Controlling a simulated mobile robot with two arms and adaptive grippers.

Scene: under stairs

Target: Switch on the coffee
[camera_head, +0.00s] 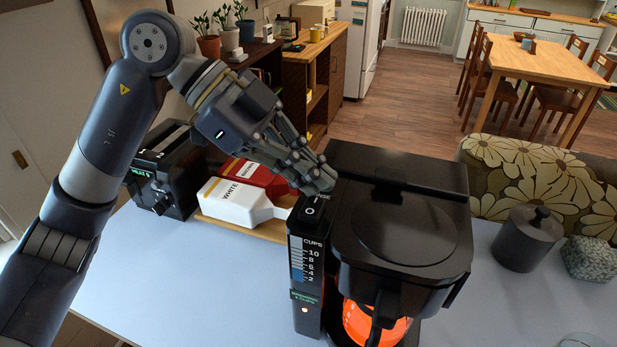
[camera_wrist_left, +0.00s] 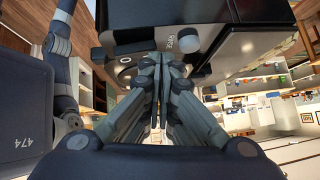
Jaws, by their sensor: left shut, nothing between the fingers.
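The black coffee maker (camera_head: 405,222) stands on the light table, with an orange carafe (camera_head: 372,322) under its lid. Its rocker switch (camera_head: 311,210), marked with a circle and a line, is on top of the left column above the cup scale. A small pale light dot shows low on that column. My left gripper (camera_head: 322,183) is shut and empty, its fingertips just above and behind the switch; I cannot tell whether they touch it. In the left wrist view the closed fingers (camera_wrist_left: 160,62) point at the dark machine body (camera_wrist_left: 180,14). My right gripper is not in view.
A black toaster (camera_head: 165,175) stands left behind my left arm. A white carton (camera_head: 232,203) and a red carton (camera_head: 262,177) lie on a wooden board beside the machine. A dark lidded pot (camera_head: 527,240) stands right. The front left of the table is clear.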

